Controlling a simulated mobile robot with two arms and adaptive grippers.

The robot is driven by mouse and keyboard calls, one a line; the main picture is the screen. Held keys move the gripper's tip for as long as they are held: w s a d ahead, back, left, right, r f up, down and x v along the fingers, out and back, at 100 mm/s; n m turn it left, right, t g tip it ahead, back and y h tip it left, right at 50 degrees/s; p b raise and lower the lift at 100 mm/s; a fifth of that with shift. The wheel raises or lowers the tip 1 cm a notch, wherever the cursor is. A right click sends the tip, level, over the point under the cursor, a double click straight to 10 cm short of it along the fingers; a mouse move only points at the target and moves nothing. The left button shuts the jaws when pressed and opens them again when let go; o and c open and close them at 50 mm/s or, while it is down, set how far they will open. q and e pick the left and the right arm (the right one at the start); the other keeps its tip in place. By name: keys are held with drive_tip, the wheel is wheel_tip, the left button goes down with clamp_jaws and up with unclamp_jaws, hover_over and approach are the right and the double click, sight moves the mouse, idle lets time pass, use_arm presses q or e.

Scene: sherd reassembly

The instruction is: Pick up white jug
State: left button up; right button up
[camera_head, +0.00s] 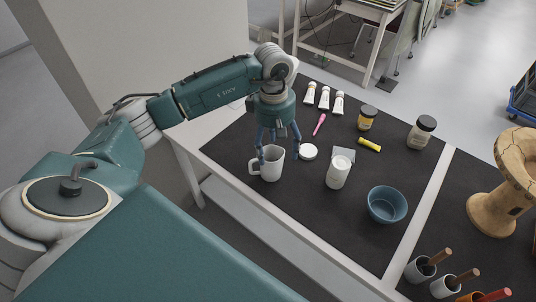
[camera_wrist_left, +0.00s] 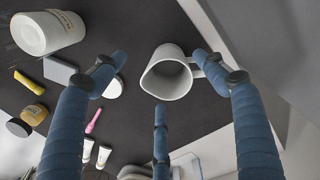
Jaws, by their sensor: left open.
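The white jug (camera_head: 270,164) stands upright on the dark mat near the table's left edge, its handle toward the left in the head view. In the left wrist view the jug (camera_wrist_left: 168,76) shows its open mouth, with its handle toward the upper right. My left gripper (camera_head: 277,146) is above the jug, pointing down, with its blue fingers spread. In the left wrist view the fingers of the left gripper (camera_wrist_left: 165,85) are open around the jug's outline, with no clear contact visible. My right gripper is not in view.
To the right of the jug are a white lid (camera_head: 308,152), a white jar (camera_head: 338,172) and a blue bowl (camera_head: 387,204). Behind are a pink tool (camera_head: 320,124), white tubes (camera_head: 324,98), a yellow tube (camera_head: 369,145) and dark-lidded jars (camera_head: 421,133).

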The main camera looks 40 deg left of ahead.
sight(270, 165)
use_arm(q)
drive_tip(key=shift+s+a+f+y+b, duration=0.1)
drive_tip(key=shift+a+f+y+b, duration=0.1)
drive_tip(key=shift+a, duration=0.25)
drive_tip(key=shift+s+a+f+y+b, duration=0.1)
drive_tip(key=shift+a+f+b, duration=0.05)
drive_tip(key=shift+a, duration=0.3)
wheel_tip(270, 165, down, 4)
drive_tip(key=shift+w+f+b, duration=0.1)
drive_tip(key=shift+b, duration=1.15)
drive_tip(key=f+b, duration=0.1)
drive_tip(key=f, duration=0.1)
drive_tip(key=f+b, duration=0.1)
drive_tip(key=f, duration=0.1)
drive_tip(key=f+b, duration=0.1)
drive_tip(key=shift+w+a+f, duration=0.25)
drive_tip(key=shift+w+f, duration=0.1)
drive_tip(key=shift+f, duration=0.05)
drive_tip(key=shift+r, duration=0.1)
drive_tip(key=c, duration=1.5)
drive_tip(key=shift+o, duration=0.2)
drive_tip(key=shift+r, duration=0.15)
